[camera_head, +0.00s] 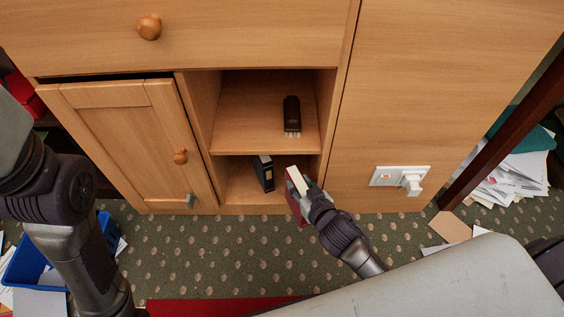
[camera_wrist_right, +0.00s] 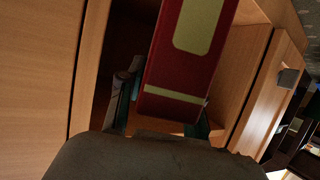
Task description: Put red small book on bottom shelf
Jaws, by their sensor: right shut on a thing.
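The red small book (camera_head: 297,207) is in my right gripper (camera_head: 307,190), at the front of the bottom shelf (camera_head: 240,187) on its right side. In the right wrist view the red book (camera_wrist_right: 185,60) shows large, with a pale label on its cover, and my right gripper (camera_wrist_right: 165,120) is shut on it. I cannot tell whether the book touches the shelf. The bottom shelf is an open compartment of the wooden cabinet, partly hidden by the book. My left arm shows at the left in the head view, but its gripper is out of view.
A dark book (camera_head: 264,173) stands upright on the bottom shelf, left of the red book. A black object (camera_head: 291,115) lies on the shelf above. A closed cabinet door (camera_head: 135,140) is to the left. A white plug (camera_head: 411,183) sticks out at the right.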

